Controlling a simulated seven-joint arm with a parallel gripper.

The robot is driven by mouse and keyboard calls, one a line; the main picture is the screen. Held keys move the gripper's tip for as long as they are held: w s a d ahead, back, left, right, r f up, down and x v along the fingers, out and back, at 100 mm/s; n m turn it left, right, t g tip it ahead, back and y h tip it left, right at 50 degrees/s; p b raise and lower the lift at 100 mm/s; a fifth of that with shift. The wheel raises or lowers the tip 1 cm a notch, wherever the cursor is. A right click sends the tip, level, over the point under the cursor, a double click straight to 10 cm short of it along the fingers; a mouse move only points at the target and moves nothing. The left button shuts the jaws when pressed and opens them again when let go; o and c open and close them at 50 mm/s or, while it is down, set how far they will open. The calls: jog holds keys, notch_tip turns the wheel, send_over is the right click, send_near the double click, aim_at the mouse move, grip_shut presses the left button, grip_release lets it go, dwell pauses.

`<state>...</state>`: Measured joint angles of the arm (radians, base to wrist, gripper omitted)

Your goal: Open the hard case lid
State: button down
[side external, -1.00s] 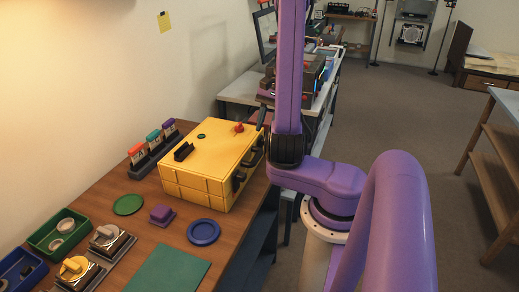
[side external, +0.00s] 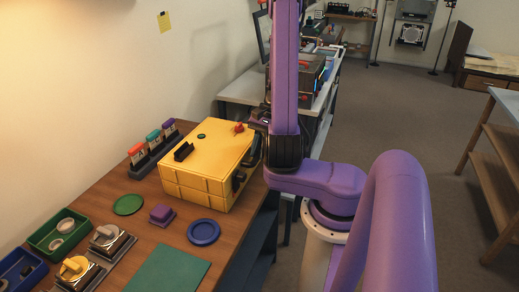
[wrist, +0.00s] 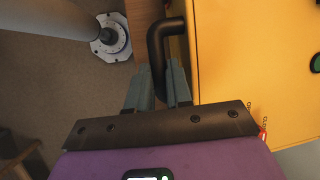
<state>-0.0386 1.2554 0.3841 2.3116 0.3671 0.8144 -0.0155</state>
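The yellow hard case (side external: 195,178) stands upright on the wooden bench in the side view, with its lid (side external: 205,150) down flat. A black bent handle (wrist: 155,45) sticks out from the case's edge. My gripper (wrist: 158,80) has its two grey fingers on either side of this handle, with a narrow gap that the handle appears to fill; it looks shut on it. In the side view my gripper (side external: 259,138) is at the case's right edge, partly hidden by my arm.
A black handle-like piece (side external: 184,151) and a red knob (side external: 239,128) are on the lid. A blue dish (side external: 204,232), purple block (side external: 161,214) and green disc (side external: 128,204) lie in front. A rack of coloured-top items (side external: 152,150) stands behind left.

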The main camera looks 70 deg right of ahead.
jog(key=shift+r, duration=0.1)
jog(key=w+r+g, duration=0.1)
jog(key=r, duration=0.1)
jog(key=w+r+g, duration=0.1)
jog(key=r, duration=0.2)
jog(key=w+r, duration=0.1)
jog(key=r, duration=0.1)
jog(key=shift+w+r+m+g, duration=0.25)
jog(key=shift+r+m+g, duration=0.05)
jog(key=shift+r+g, duration=0.1)
jog(key=w+r, duration=0.5)
jog(key=w, duration=0.7)
jog(key=w+r, duration=0.6)
jog(key=w, duration=0.7)
jog(key=shift+w+a, duration=0.2)
jog(key=shift+w, duration=0.05)
jog(key=shift+r, duration=0.1)
jog(key=c, duration=1.3)
grip_release()
jog(key=shift+d+r, duration=0.1)
